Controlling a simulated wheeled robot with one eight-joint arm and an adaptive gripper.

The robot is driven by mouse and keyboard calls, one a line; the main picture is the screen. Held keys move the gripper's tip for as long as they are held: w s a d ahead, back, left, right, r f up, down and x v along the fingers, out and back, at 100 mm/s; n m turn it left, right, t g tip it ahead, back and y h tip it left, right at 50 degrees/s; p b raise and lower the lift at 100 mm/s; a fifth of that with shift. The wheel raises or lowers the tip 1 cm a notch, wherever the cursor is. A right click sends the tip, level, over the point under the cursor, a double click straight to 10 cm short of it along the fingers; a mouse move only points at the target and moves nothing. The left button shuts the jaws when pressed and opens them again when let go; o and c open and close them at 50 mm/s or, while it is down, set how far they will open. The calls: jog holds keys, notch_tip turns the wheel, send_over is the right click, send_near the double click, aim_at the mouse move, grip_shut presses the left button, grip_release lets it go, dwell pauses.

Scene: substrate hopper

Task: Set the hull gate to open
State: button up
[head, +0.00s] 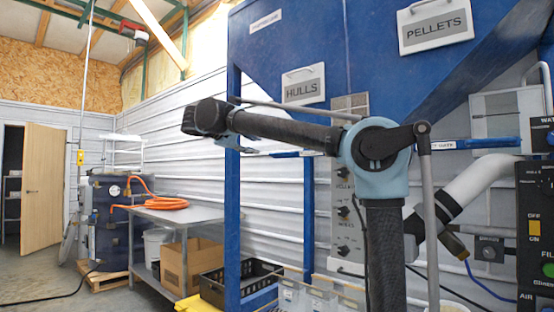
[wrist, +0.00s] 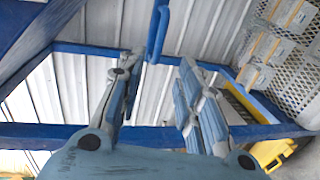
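A sign reading HULLS (head: 302,87) hangs on the left of the blue hopper. Below it a blue bar (head: 290,154) runs sideways behind my arm; I take it for the hull gate handle, but its label is hidden. In the wrist view a blue looped handle (wrist: 157,32) hangs ahead, around the gap between my fingertips. My gripper (wrist: 156,62) is open, its two grey-blue fingers apart on either side, with no clear contact. In the head view my gripper (head: 243,147) is partly hidden by the wrist, close to the bar's left end.
A second blue bar (head: 478,143) with a partly hidden GATE label lies right, under the PELLETS sign (head: 436,26). A blue post (head: 232,200) stands near my gripper. A metal table (head: 175,213) with an orange hose stands left.

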aim_at(275, 154)
jog(key=x, duration=1.5)
jog(key=shift+w, duration=0.1)
jog(key=shift+c, duration=0.4)
grip_shut()
